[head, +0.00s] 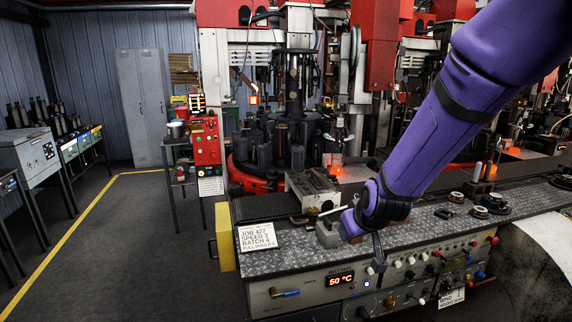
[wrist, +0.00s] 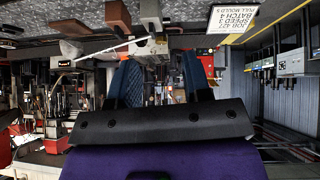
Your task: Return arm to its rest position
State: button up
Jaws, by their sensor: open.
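My purple arm (head: 430,135) reaches from the upper right down over the grey control bench (head: 290,255), still extended. My gripper (wrist: 163,82) shows two dark blue fingers apart in the wrist view, with nothing between them. In the head view the wrist end hangs low over the bench's front, close to a grey block, and the fingertips are hard to make out. Whether any part touches the bench cannot be told.
A job card (head: 257,237) stands on the bench's left end; it also shows in the wrist view (wrist: 231,19). A grey block (head: 327,235) and a metal box (head: 312,188) are near the wrist. Red machinery (head: 220,15) stands behind. Open floor (head: 135,245) lies left.

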jog(key=s+d+r+m+g, duration=0.1)
jog(key=s+d+r, duration=0.3)
jog(key=s+r, duration=0.25)
jog(key=s+d+r+m, duration=0.1)
jog(key=s+d+r, duration=0.3)
jog(key=s+r, duration=0.25)
jog(key=s+d+r+m, duration=0.1)
jog(key=s+d+r, duration=0.2)
jog(key=s, duration=0.5)
jog(key=s+d+r+g+h, duration=0.1)
jog(key=s+d+r, duration=0.2)
jog(key=s, duration=0.5)
jog(key=shift+m, duration=0.4)
jog(key=shift+w, duration=0.1)
